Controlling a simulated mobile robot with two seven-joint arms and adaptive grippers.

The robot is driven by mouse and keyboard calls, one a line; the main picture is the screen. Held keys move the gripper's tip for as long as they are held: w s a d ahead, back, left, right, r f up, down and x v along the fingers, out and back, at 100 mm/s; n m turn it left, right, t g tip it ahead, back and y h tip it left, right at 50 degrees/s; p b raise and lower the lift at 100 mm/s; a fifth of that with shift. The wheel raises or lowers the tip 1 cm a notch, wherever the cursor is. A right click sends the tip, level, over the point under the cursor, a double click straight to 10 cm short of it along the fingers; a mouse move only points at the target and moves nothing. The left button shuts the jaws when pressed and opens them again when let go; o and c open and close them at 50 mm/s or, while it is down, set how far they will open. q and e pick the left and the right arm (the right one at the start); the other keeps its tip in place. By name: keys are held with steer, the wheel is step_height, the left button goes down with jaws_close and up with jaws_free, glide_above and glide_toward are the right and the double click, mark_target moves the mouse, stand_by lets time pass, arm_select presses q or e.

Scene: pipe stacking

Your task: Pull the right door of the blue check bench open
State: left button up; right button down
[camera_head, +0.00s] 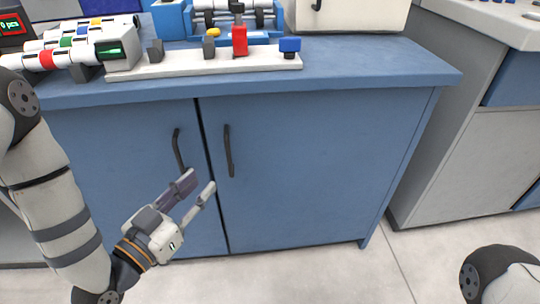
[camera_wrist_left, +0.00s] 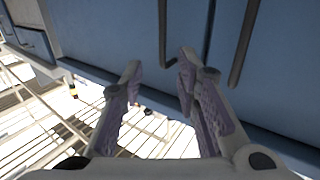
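The blue check bench (camera_head: 270,92) stands in front of me with two blue doors, both shut. The right door (camera_head: 310,165) has a dark vertical bar handle (camera_head: 228,152) near the seam. The left door (camera_head: 120,150) has its own handle (camera_head: 179,150) across the seam. My left gripper (camera_head: 199,183) is open and empty, below and between the two handles in the head view. In the left wrist view, its fingers (camera_wrist_left: 160,66) are apart; the right door's handle (camera_wrist_left: 243,45) is right of them, and the left door's handle (camera_wrist_left: 163,35) shows above the gap. My right gripper is out of view.
The bench top carries a white fixture strip (camera_head: 200,64) with coloured blocks, and a pipe assembly (camera_head: 70,48) at left. A grey cabinet (camera_head: 465,150) stands to the right. The floor (camera_head: 350,275) before the right door looks clear.

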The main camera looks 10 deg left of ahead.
arm_select(q)
steer(key=x, duration=0.6)
steer(key=b+x, duration=0.1)
steer(key=x, duration=0.4)
steer(key=shift+w+a+r+b, duration=0.1)
steer(key=shift+w+r+b, duration=0.15)
steer(key=shift+w, duration=0.2)
jaws_close()
